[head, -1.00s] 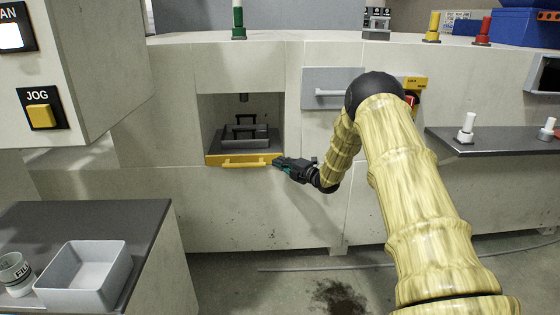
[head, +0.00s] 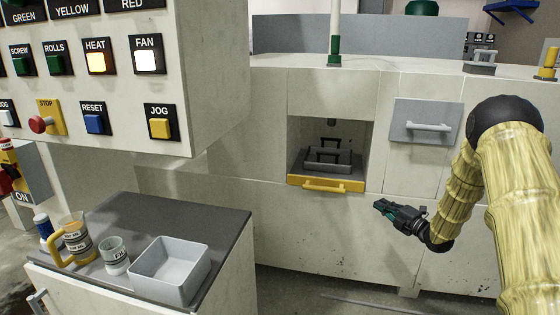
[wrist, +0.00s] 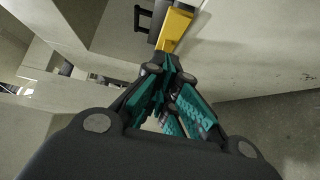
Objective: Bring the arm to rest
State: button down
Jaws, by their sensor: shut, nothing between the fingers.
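My gripper (head: 384,208) is at the end of my yellow, bamboo-like arm (head: 510,170), on the right of the head view. It is shut and empty, held in the air below and right of the yellow-edged drawer (head: 325,185) in the machine's recess. In the wrist view my gripper (wrist: 168,72) has its teal fingers together, with the yellow drawer front (wrist: 174,28) beyond them. A gap shows between gripper and drawer in the head view.
A panel of lit and unlit buttons (head: 95,62) overhangs at the upper left. A grey-topped cabinet (head: 215,222) at the lower left bears a grey bin (head: 170,270), a cup (head: 115,255) and a yellow-handled jug (head: 75,240). Floor is open at lower middle.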

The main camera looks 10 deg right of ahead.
jog(key=s+a+f+m+g+h, duration=0.25)
jog(key=s+a+f+m, duration=0.4)
jog(key=a+f, duration=0.4)
jog(key=s+a+f+m+g+h, duration=0.1)
jog(key=s+a+f+m+g, duration=0.35)
jog(key=f, duration=0.85)
jog(key=s+a+f+m+g+h, duration=0.15)
jog(key=s+a+f, duration=0.3)
jog(key=s, duration=0.45)
jog(key=s+a+f+m+g+y, duration=0.1)
jog(key=s+a+f+m+g, duration=0.15)
jog(key=s+a, duration=0.45)
jog(key=s+a+f+m+g+h, duration=0.1)
jog(key=s+a+f+m, duration=0.2)
jog(key=s, duration=0.8)
jog(key=s+a+m+g, duration=0.2)
jog(key=s+g, duration=0.1)
jog(key=s, duration=0.6)
jog(key=s+a+m+g, duration=0.2)
jog(key=s, duration=0.8)
notch_tip(320, 180, up, 23)
jog(key=p, duration=2.3)
jog(key=shift+w+d+h+p, duration=0.3)
jog(key=shift+w+h+p, duration=0.1)
jog(key=shift+w, duration=0.05)
jog(key=shift+s+d, duration=0.1)
